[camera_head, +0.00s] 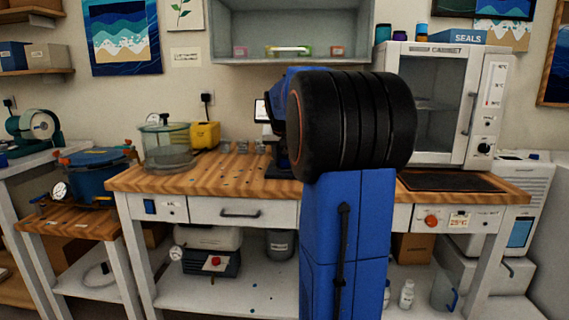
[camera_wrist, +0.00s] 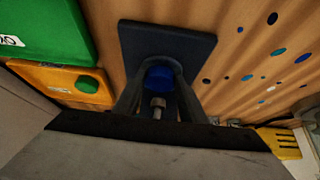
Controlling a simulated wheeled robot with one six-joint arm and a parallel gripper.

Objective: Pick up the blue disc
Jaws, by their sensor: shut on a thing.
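In the wrist view my gripper (camera_wrist: 158,82) is shut, with its two dark fingers on either side of a rounded blue piece, which looks like the blue disc (camera_wrist: 158,74). The fingers hide its sides, so its full outline does not show. A dark square plate (camera_wrist: 165,38) lies beyond the fingertips on the wooden top. I cannot tell whether the blue piece touches the plate. In the head view my own arm hides the gripper and the piece.
The wooden workbench (camera_head: 225,184) carries a glass vessel (camera_head: 166,142), a yellow box (camera_head: 205,135) and a white cabinet (camera_head: 440,100). In the wrist view, blue spots (camera_wrist: 303,57) dot the wood on the right. A green box (camera_wrist: 45,40) and an orange box (camera_wrist: 60,78) stand at left.

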